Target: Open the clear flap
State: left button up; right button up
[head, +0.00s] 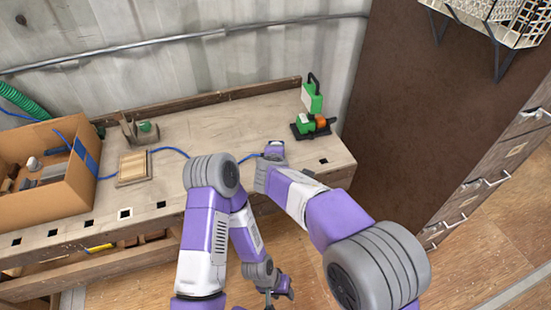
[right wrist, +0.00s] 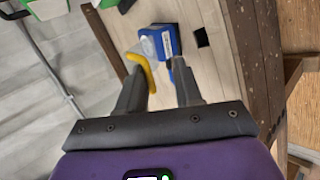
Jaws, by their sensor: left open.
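In the right wrist view a small blue box (right wrist: 166,41) with a white label sits on the table near a dark square hole. A pale grey, see-through-looking piece (right wrist: 146,46), perhaps the clear flap, is on its left side; whether it is open I cannot tell. A bent yellow piece (right wrist: 144,68) runs from it towards my right gripper (right wrist: 159,74). The right fingers are apart, the yellow piece beside the left one; contact is unclear. In the head view my right arm hides most of this spot. My left gripper (head: 269,297) is open and low, over the floor in front of the table.
The wooden table (head: 230,125) holds a cardboard box (head: 45,205), a small wooden tray (head: 133,168), a blue cable (head: 170,150) and a green tool on a black base (head: 310,126). A brown cabinet (head: 425,110) stands at the right. The table's back middle is clear.

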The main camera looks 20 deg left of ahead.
jog(key=p+v, duration=0.1)
jog(key=v, duration=0.6)
jog(key=shift+s+r, duration=0.2)
jog(key=shift+s, duration=0.05)
jog(key=s+d+f+m+g+p, duration=0.2)
jog(key=d+f+m+g, duration=0.25)
jog(key=d+f, duration=0.5)
jog(key=s+d+f+m+g+p, duration=0.25)
jog(key=d+f+m, duration=0.35)
jog(key=f, duration=0.6)
jog(key=s+d+f+m+g+p, duration=0.1)
jog(key=s+d+f+m+p, duration=0.1)
jog(key=s+d+m, duration=0.5)
jog(key=s+d+f+m+g+p, duration=0.1)
jog(key=s+d+f+m+p, duration=0.1)
jog(key=s+d+f+m, duration=0.3)
jog(key=s+d+m, duration=0.2)
jog(key=shift+s+d+f+y, duration=0.3)
jog(key=shift+y, duration=0.1)
